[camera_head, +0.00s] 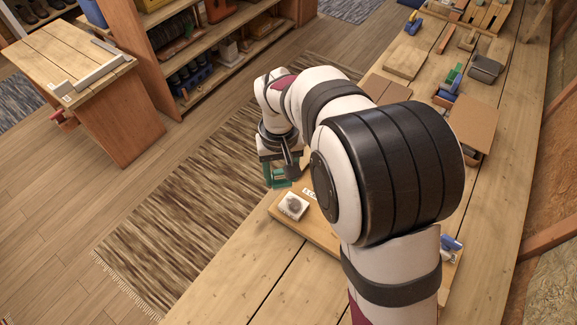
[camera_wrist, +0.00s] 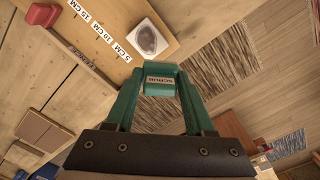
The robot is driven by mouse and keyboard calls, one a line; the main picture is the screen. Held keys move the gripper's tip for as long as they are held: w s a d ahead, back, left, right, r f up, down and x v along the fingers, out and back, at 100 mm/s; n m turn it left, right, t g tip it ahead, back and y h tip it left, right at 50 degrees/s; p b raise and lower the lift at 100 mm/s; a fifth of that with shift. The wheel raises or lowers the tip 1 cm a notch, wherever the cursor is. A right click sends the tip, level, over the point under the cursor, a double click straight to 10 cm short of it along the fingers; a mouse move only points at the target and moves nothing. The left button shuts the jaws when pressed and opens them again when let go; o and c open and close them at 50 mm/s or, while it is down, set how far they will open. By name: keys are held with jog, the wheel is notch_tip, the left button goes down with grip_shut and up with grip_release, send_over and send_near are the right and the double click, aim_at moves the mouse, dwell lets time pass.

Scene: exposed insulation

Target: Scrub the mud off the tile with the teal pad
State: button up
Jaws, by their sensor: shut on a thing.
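The white tile (camera_head: 293,206) lies near the left end of a wooden board on the workbench, with a dark grey-brown mud patch in its middle. It also shows in the wrist view (camera_wrist: 141,52), near the board's end. My gripper (camera_head: 279,176) is shut on the teal pad (camera_wrist: 160,88), which bears a label reading SCRUB. The pad is between the fingertips, apart from the tile. In the head view the gripper is above and left of the tile, near the bench's edge. My arm hides much of the board there.
The wooden board (camera_head: 320,232) carries distance labels in centimetres, beside the tile. In the wrist view a red block (camera_wrist: 42,14) sits at the upper left. Tools and boxes crowd the bench's far end. A striped rug (camera_head: 185,205) lies on the floor beyond the bench edge.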

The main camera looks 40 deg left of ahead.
send_over(284, 198)
jog(key=shift+a+f, duration=0.2)
jog(key=shift+f, duration=2.5)
jog(key=shift+d+f, duration=0.45)
jog(key=shift+f, duration=0.25)
jog(key=shift+c, duration=0.5)
jog(key=shift+d, duration=2.65)
jog(key=shift+a, duration=3.15)
jog(key=shift+d, duration=3.35)
jog(key=shift+a, duration=3.15)
jog(key=shift+a+r, duration=0.15)
jog(key=shift+a, duration=0.1)
jog(key=shift+r, duration=4)
